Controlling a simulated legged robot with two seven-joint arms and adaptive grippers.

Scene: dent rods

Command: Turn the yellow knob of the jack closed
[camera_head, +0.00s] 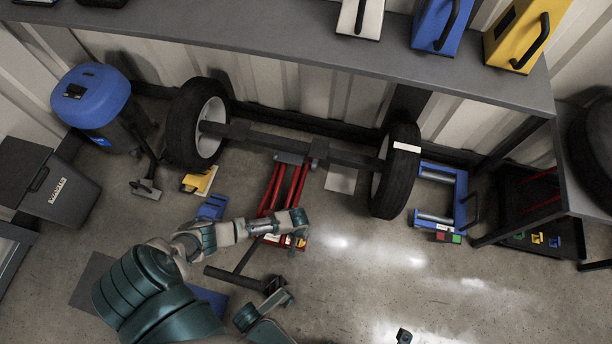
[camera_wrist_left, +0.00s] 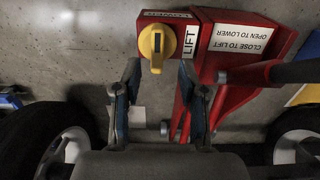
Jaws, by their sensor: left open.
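The red jack (camera_head: 285,188) stands under the axle. In the left wrist view, its red housing (camera_wrist_left: 207,68) carries white labels reading LIFT, CLOSE TO LIFT and OPEN TO LOWER. The round yellow knob (camera_wrist_left: 157,43) sits on the housing, with its grip bar upright in the picture and a dark mark on it. My left gripper (camera_wrist_left: 158,95) is open and empty. Its two fingers lie just below the knob in that view, apart from it, one to each side of its line. In the head view my left gripper (camera_head: 301,240) is at the jack's near end, largely covering the knob area.
The axle has a left wheel (camera_head: 198,124) and a right wheel (camera_head: 396,170). A blue roller frame (camera_head: 440,195) stands right of the right wheel. A grey workbench (camera_head: 250,45) runs along the back.

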